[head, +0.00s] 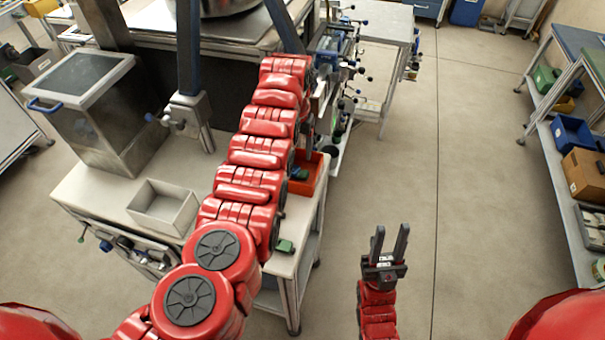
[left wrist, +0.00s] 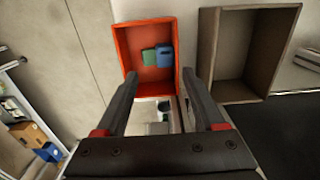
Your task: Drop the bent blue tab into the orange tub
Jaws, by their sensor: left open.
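The orange tub (head: 317,181) stands on the light bench, partly hidden by my left arm in the head view. In the left wrist view the orange tub (left wrist: 122,48) holds a blue piece (left wrist: 165,54), which looks like the blue tab, beside a green piece (left wrist: 148,57). Its bend is too small to tell. My left gripper (left wrist: 160,75) is open with nothing between its fingers, over the near end of the tub. In the head view it is mostly hidden by my arm. My right gripper (head: 390,243) is open and empty, away from the bench over the floor.
A pale open tray (head: 152,213) is on the bench left of my left arm. A green piece (head: 285,246) lies near the bench's front corner. A metal box with a lid (head: 85,80) stands behind the tray. Shelving (head: 560,190) is at right, with clear floor between.

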